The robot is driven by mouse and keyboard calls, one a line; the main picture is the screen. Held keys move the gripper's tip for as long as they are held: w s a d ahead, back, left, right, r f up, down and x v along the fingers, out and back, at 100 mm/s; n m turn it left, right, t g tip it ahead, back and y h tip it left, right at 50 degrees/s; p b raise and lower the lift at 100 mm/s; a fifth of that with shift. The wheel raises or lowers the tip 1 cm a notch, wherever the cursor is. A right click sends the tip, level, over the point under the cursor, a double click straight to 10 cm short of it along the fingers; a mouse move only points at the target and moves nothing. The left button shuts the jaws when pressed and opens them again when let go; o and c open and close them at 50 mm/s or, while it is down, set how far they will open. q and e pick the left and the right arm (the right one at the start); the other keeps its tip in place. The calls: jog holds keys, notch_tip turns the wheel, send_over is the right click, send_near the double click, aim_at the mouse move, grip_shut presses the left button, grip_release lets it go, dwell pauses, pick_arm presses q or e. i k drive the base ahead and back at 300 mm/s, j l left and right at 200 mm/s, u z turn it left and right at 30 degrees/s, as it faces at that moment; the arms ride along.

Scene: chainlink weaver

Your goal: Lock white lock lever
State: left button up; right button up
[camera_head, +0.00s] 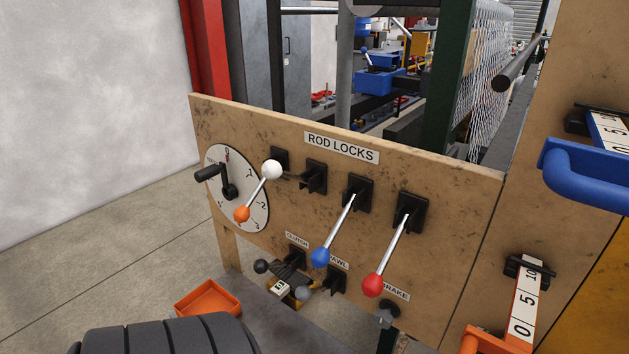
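The white lock lever's ball knob (272,169) is at the upper left of the ROD LOCKS panel. Its rod seems to run right to the second black bracket (315,177), so the lever sticks out roughly level. The knob overlaps the upper part of the orange lever, whose knob (242,214) hangs lower left. The blue lever knob (320,257) and red lever knob (372,285) hang down-left from their brackets. No gripper shows, and nothing touches the white knob.
A crank dial (237,187) sits left of the levers. Clutch (262,266), pawl (303,292) and brake (385,314) controls are below. A blue handle (582,178) juts in at right. An orange tray (207,299) lies low left. A dark ribbed shape fills the bottom left.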

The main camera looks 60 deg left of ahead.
aim_at(271, 170)
jog(key=u, duration=2.15)
